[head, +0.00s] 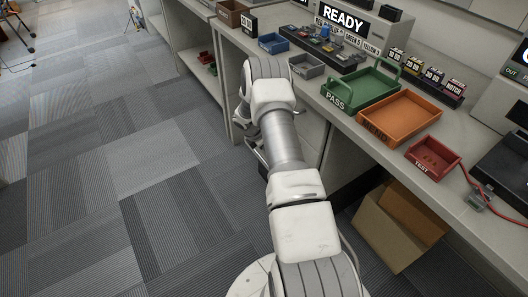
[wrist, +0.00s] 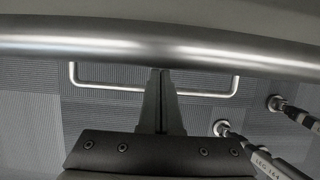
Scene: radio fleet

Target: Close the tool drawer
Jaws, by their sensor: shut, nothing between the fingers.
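The tool drawer is not clearly seen in the head view, where my arm covers part of the cabinet front below the bench. In the wrist view a thick metal bar (wrist: 160,45) crosses the whole upper picture, close to the camera. A thinner U-shaped metal handle (wrist: 110,86) shows beyond it against the carpet. I cannot tell which drawer either belongs to or how far the tool drawer stands out. My gripper (wrist: 163,72) is shut and empty, its fingertips just below the thick bar in the picture; contact cannot be told. The head view hides the fingers behind my arm.
On the bench stand a green PASS tray (head: 362,91), an orange tray (head: 399,118) and a red TEST tray (head: 433,158). An open cardboard box (head: 390,235) sits on the floor below. The carpet (head: 120,170) on the left is clear. Labelled rods (wrist: 250,150) show lower right in the wrist view.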

